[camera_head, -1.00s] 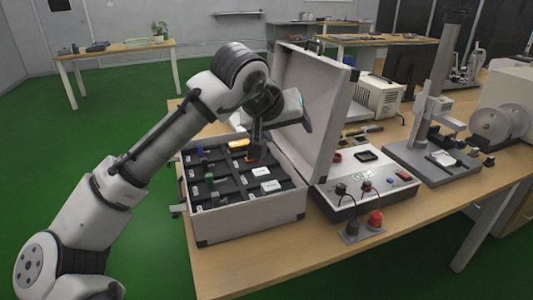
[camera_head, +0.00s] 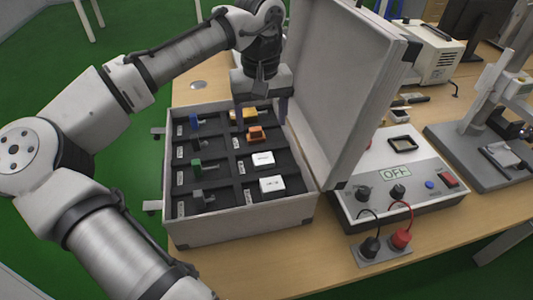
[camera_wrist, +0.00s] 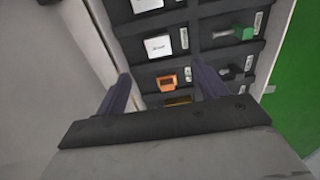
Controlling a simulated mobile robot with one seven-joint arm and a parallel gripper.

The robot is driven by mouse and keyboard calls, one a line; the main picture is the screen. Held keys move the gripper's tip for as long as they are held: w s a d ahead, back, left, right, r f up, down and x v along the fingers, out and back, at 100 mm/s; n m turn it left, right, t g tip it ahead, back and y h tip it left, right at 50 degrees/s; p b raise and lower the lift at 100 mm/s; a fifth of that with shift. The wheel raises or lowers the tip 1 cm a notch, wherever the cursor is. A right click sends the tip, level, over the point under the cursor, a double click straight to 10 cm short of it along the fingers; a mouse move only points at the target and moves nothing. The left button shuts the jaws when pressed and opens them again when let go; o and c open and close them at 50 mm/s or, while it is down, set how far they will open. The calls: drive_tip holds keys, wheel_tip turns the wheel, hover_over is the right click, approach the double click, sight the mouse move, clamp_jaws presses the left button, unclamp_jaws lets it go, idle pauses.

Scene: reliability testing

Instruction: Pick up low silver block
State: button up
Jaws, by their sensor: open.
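Small grey blocks sit in the left column of the open case (camera_head: 240,229). One grey block (camera_head: 197,196) is in the front row, in front of a green block (camera_head: 196,165). Another grey block shows in the wrist view (camera_wrist: 229,72), below the green block (camera_wrist: 242,33); I cannot tell which is the low silver one. My gripper (camera_head: 262,114) is open and empty, pointing down over the back right part of the case. In the wrist view its fingers (camera_wrist: 161,75) stand either side of the orange block (camera_wrist: 167,82), apparently above it.
A blue block (camera_head: 194,122), a yellow block (camera_head: 243,114) and two white blocks (camera_head: 263,158) (camera_head: 272,184) fill other compartments. The raised lid (camera_head: 340,90) stands close right of my gripper. A tester box (camera_head: 395,174) with red and black plugs is further right.

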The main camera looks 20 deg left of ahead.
hover_over(264, 160)
drive_tip(key=f, duration=0.6)
drive_tip(key=shift+s+a+f, duration=0.1)
drive_tip(key=shift+s+a, duration=0.1)
drive_tip(key=shift+w+d+f+p, duration=0.1)
drive_tip(key=shift+f+p, duration=0.2)
drive_tip(key=shift+f, duration=1.2)
drive_tip(key=shift+w+d+f+p, duration=0.1)
drive_tip(key=shift+f+p, duration=0.15)
drive_tip(key=shift+f, duration=1.2)
drive_tip(key=shift+c, duration=0.3)
drive_tip(key=c, duration=1)
drive_tip(key=shift+c, duration=0.3)
drive_tip(key=shift+r, duration=0.15)
